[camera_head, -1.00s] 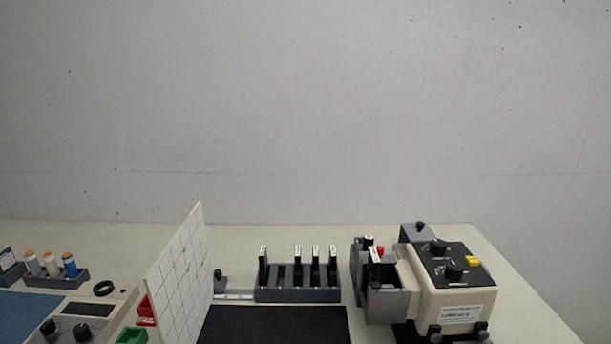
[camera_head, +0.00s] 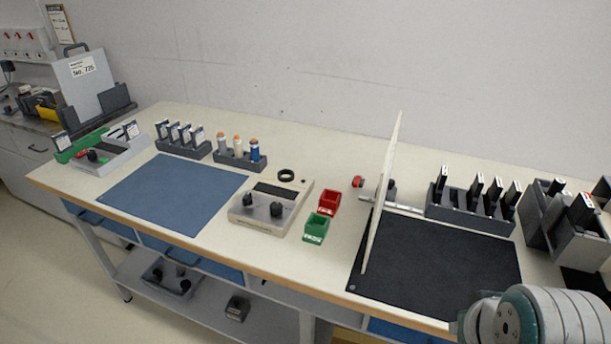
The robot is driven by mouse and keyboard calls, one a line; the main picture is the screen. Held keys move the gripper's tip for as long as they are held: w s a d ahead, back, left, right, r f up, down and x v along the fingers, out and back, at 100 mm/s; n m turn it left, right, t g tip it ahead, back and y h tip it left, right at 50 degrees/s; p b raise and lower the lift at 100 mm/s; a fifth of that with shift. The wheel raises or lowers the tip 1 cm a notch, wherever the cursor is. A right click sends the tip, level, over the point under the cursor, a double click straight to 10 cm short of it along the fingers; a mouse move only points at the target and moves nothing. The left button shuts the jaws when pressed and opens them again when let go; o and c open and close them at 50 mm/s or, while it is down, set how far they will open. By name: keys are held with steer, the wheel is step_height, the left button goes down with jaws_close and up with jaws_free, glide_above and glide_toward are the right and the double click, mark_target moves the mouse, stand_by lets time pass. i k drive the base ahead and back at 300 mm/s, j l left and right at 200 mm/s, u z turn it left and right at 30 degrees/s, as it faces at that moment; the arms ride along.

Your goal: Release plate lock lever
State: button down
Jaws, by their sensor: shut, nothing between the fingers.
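I cannot make out for certain which part is the plate lock lever. An upright pale plate (camera_head: 383,205) stands on the bench, seen nearly edge-on, with a short light rail (camera_head: 403,208) and a small dark knob beside its base. At the far left end, a pale fixture (camera_head: 115,158) with a green part (camera_head: 80,147) carries a black knob (camera_head: 93,155). My gripper is outside the picture. Only a rounded white and teal part of my arm shows at the lower right, over the front edge of the bench.
A grey holder (camera_head: 570,240) stands at right. A lower shelf and side cabinet show left.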

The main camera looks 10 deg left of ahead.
mark_target(358, 178)
steer(key=j+u, duration=0.15)
steer(key=j, duration=0.3)
steer(key=i+j+z, duration=0.5)
steer(key=j, duration=0.4)
steer(key=i, duration=0.05)
